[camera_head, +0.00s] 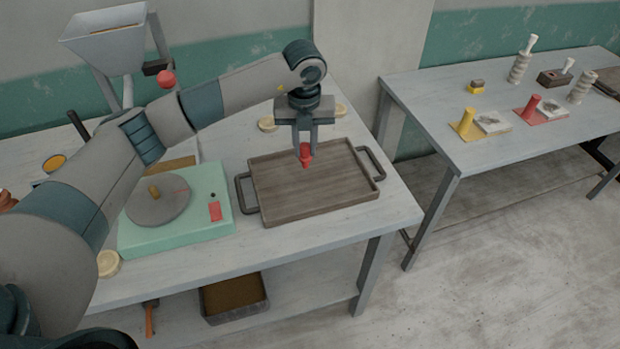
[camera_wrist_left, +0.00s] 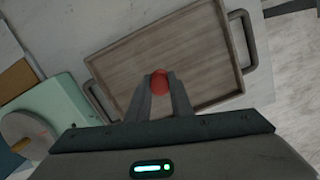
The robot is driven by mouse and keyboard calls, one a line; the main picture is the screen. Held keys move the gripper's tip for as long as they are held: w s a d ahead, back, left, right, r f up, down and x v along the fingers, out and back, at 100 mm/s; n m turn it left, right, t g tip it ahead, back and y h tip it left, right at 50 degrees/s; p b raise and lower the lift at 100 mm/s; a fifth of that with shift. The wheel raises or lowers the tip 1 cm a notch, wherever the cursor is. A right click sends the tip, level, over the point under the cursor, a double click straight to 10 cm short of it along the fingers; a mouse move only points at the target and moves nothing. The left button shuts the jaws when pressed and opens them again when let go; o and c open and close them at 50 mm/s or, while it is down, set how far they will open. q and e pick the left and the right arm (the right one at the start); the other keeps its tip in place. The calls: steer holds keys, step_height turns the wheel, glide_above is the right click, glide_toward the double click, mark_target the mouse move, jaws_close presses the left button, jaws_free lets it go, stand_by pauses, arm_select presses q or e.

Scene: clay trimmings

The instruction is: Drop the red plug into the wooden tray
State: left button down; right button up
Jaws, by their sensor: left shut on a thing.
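The red plug (camera_head: 305,156) is small and is held between the fingertips of my left gripper (camera_head: 304,146). It also shows in the left wrist view (camera_wrist_left: 159,82), between the two fingers. The wooden tray (camera_head: 275,209) is a brown rectangle with a dark handle at each end, and it lies on the near table. In both views the plug is over the tray's floor; how far above it is hard to tell. The tray also shows in the left wrist view (camera_wrist_left: 205,62). My right gripper is not in view.
A mint-green potter's wheel base (camera_head: 140,243) with a grey disc stands left of the tray. A grey hopper (camera_head: 107,40) stands at the back left. Pale round discs lie near the tray's back edge. A second table (camera_head: 430,112) holds yellow and red pieces at the right.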

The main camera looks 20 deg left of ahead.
arm_select(q)
steer(key=c, duration=1.5)
jaws_free()
steer(key=r+b, duration=0.1)
steer(key=r, duration=0.4)
steer(key=s+r+b, duration=0.1)
steer(key=r+b, duration=0.1)
steer(key=r, duration=0.4)
steer(key=s+r+b, duration=0.1)
steer(key=r+b, duration=0.1)
steer(key=r, duration=0.4)
steer(key=shift+d+r, duration=0.15)
steer(key=shift+d, duration=0.15)
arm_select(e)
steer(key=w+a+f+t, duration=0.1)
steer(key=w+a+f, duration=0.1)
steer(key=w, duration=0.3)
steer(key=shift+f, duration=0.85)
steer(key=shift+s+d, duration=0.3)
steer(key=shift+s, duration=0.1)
